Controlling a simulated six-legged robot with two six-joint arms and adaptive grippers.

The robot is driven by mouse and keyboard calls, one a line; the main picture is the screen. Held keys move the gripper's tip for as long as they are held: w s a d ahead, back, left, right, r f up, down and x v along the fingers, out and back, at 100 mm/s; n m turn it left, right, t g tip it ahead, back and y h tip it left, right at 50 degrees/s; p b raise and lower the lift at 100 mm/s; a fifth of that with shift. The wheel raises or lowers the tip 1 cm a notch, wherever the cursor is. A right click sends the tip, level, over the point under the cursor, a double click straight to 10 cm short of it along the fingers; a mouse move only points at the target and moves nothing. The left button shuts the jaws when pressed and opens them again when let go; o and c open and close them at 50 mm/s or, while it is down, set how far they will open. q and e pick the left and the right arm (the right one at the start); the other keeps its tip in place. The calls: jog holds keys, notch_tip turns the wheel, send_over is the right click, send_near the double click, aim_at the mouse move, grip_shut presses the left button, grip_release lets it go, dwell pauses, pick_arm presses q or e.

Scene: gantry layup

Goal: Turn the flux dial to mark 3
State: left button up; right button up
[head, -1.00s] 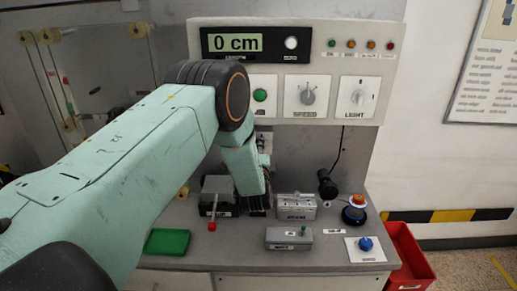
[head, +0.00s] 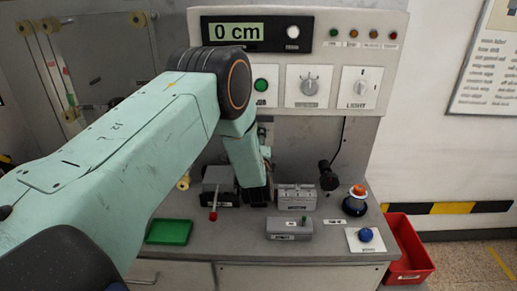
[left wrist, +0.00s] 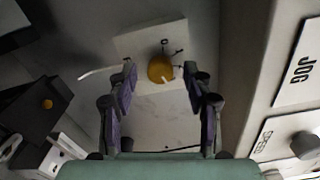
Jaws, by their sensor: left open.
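A round yellow-orange knob (left wrist: 159,69) with a pale pointer sits on a pale plate (left wrist: 135,45) in the left wrist view. Thin dark marks stand around its far side; I cannot read a label or mark number, so I cannot confirm that it is the flux dial. My left gripper (left wrist: 160,88) is open, with one finger on each side of the knob's line and no visible contact. In the head view my left gripper (head: 257,196) reaches down at the panel's foot, and the arm hides what lies behind it. My right gripper is not in view.
A grey control box (head: 296,198) and another grey box (head: 289,229) stand right of the gripper. A red-tipped lever (head: 213,213) stands left. The upright panel carries a grey selector (head: 310,86) and LIGHT switch (head: 361,88). A red bin (head: 409,246) stands right.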

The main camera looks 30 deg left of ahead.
pick_arm(q)
jog(key=v, duration=1.1)
jog(key=shift+s, duration=0.25)
jog(key=s+d+f+n+g+h+b, duration=0.25)
jog(key=s+f+n, duration=0.25)
jog(key=f, duration=0.4)
jog(key=s+d+f+n+g+h+b, duration=0.1)
jog(key=s+d+f+n+g+h, duration=0.35)
jog(key=f, duration=0.55)
jog(key=s+d+f+n+g+h+b, duration=0.1)
jog(key=s+f+g+b, duration=0.3)
jog(key=s+f+b, duration=0.4)
jog(key=s+d+f+n+g+h+b, duration=0.1)
jog(key=s+d+f+n+g+b, duration=0.3)
jog(key=s+f+b, duration=0.4)
jog(key=s+f, duration=0.7)
jog(key=s, duration=0.5)
jog(key=shift+s+d+h, duration=0.15)
jog(key=shift+s+h, duration=0.25)
